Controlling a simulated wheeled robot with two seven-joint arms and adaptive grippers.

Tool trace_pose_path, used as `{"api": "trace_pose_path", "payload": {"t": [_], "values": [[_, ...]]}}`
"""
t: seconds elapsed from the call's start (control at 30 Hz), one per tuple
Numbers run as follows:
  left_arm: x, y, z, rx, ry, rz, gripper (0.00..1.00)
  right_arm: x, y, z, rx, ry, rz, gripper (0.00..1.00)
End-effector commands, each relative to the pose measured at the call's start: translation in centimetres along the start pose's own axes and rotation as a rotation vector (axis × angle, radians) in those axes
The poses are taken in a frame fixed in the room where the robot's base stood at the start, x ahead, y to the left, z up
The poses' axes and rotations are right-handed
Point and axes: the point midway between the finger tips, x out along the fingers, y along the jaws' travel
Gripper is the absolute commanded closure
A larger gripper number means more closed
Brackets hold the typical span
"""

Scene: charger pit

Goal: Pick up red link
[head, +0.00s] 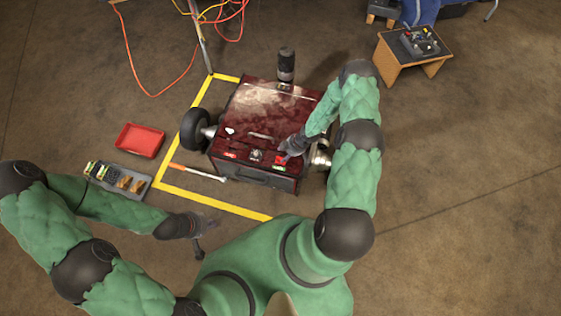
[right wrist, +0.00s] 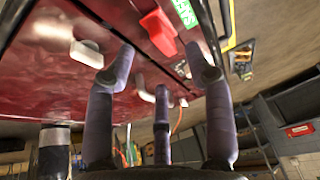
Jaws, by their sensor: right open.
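The red link (head: 280,160) is a small red piece on the front part of the dark red vehicle (head: 262,110). In the right wrist view the red link (right wrist: 158,32) sits on the glossy red panel (right wrist: 110,20), beside a green label. My right gripper (head: 288,152) is at the link and partly covers it in the head view. Its fingers (right wrist: 160,65) are spread and empty, with the link just beyond their tips. I cannot tell whether they touch it. My left gripper (head: 199,240) is low over the floor, away from the vehicle; its fingers are unclear.
A white piece (right wrist: 86,52) on the panel is close to one right finger. A red tray (head: 139,140), a grey tray with several parts (head: 119,181) and an orange-handled tool (head: 198,173) lie left of the vehicle. A small wooden table (head: 405,62) stands at the back right.

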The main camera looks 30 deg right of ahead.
Motion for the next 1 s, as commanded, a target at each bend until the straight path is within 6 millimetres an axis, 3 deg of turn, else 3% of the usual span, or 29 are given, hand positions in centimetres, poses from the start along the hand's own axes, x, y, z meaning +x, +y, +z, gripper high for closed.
{"api": "trace_pose_path", "payload": {"t": [0.27,0.53,0.57,0.73,1.0], "values": [[2.4,-0.8,-0.1,0.000,0.000,0.000,1.00,4.0,-0.2,0.1,-0.001,0.000,-0.002,0.47],[2.3,-0.8,-0.1,0.000,0.000,0.000,1.00,4.2,-0.2,0.0,-0.001,0.000,-0.001,0.47],[2.3,-0.8,-0.1,0.000,0.000,0.000,1.00,4.2,-0.2,0.0,0.000,0.000,-0.001,0.50],[2.3,-0.8,-0.1,0.000,0.000,0.000,1.00,4.2,-0.2,0.0,0.000,0.000,-0.001,0.98],[2.3,-0.8,-0.1,0.000,0.000,0.000,1.00,4.2,-0.2,0.0,0.000,0.000,-0.001,1.00]]}}
